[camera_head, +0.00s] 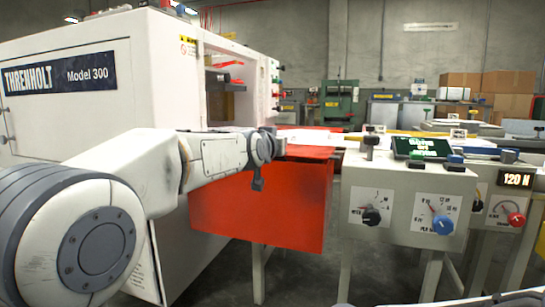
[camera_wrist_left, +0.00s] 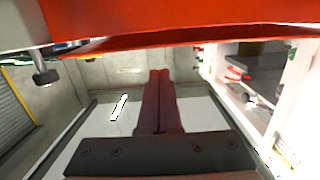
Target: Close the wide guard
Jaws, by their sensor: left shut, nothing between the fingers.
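The wide guard is a red panel (camera_head: 290,212) at the front of the white machine (camera_head: 60,110) marked Threnholt Model 300. Its broad red face hangs below the machine's opening (camera_head: 225,95), which is uncovered, and a red top surface runs back from it. In the left wrist view a red edge (camera_wrist_left: 190,38) crosses the top. My left gripper (camera_head: 268,148) is in front of the guard's upper part, its arm hiding some of the red face. Its fingers (camera_wrist_left: 160,100) are together and empty; contact with the guard is not clear. My right gripper does not show.
A grey control box (camera_head: 400,200) with dials and a small screen stands close to the guard's right. Conveyor-like equipment (camera_head: 470,140) lies behind it. Cardboard boxes (camera_head: 505,90) and a green machine (camera_head: 340,100) are at the back. Bare floor shows below the guard.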

